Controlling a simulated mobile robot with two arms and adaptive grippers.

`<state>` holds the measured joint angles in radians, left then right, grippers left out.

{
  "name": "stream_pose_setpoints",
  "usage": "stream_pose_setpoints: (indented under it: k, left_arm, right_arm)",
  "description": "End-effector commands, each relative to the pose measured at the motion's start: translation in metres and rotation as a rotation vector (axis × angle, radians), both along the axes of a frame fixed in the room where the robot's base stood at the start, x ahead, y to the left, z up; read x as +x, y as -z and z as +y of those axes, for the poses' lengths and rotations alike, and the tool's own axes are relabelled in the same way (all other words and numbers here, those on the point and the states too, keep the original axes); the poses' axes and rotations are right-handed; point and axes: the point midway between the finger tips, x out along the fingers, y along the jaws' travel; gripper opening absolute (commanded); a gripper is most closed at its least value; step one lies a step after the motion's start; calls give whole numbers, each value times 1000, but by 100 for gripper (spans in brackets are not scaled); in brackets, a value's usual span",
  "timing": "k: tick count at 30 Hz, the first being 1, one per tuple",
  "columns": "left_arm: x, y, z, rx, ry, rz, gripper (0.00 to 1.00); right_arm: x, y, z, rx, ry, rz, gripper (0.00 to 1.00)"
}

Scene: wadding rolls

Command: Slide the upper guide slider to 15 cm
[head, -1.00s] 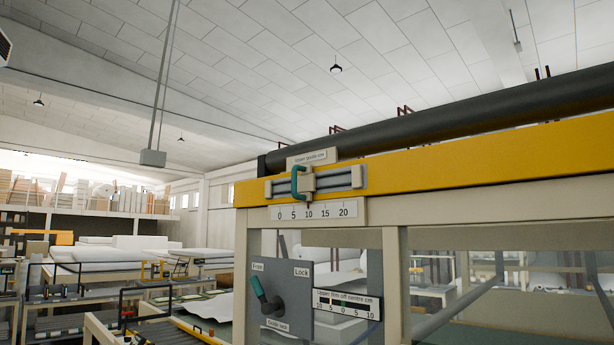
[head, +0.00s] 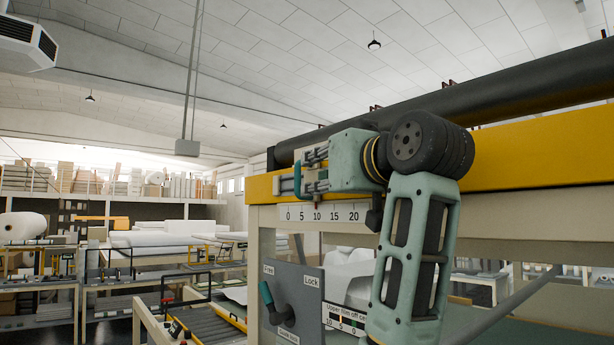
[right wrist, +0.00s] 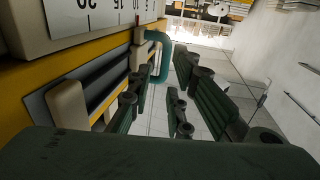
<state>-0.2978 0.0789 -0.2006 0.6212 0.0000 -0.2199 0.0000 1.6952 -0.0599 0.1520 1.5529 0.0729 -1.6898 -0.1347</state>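The upper guide slider is a beige block on grey rails with a teal C-shaped handle (head: 298,179), fixed on the front of the yellow beam (head: 520,145). Its pointer stands near 10 on the scale plate (head: 345,213) below. My right gripper (head: 309,171) is at the slider from the right, its fingers above and below the slider block and partly hiding it. In the right wrist view the gripper's dark fingers (right wrist: 163,92) are spread apart, and the teal handle (right wrist: 163,50) shows ahead between them. I see no firm contact. My left gripper is out of view.
Below is a grey panel with a teal lever (head: 268,296) near its Free label. A second scale (head: 345,318) is partly hidden by my right arm. A dark roller (head: 480,112) runs above the beam. Benches with white rolls stand further back left.

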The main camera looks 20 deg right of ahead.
Motion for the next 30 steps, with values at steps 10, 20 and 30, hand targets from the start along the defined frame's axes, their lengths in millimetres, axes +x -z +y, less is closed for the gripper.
stream_pose_setpoints:
  k: [10, 20, 30]
  left_arm:
    - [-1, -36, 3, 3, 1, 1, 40]
    - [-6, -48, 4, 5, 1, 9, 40]
    - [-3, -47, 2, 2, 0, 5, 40]
  right_arm:
    - [48, -5, 9, 0, -2, 3, 18]
    - [74, -2, 12, 0, -1, -1, 18]
    - [74, -1, 12, 0, -1, -2, 7]
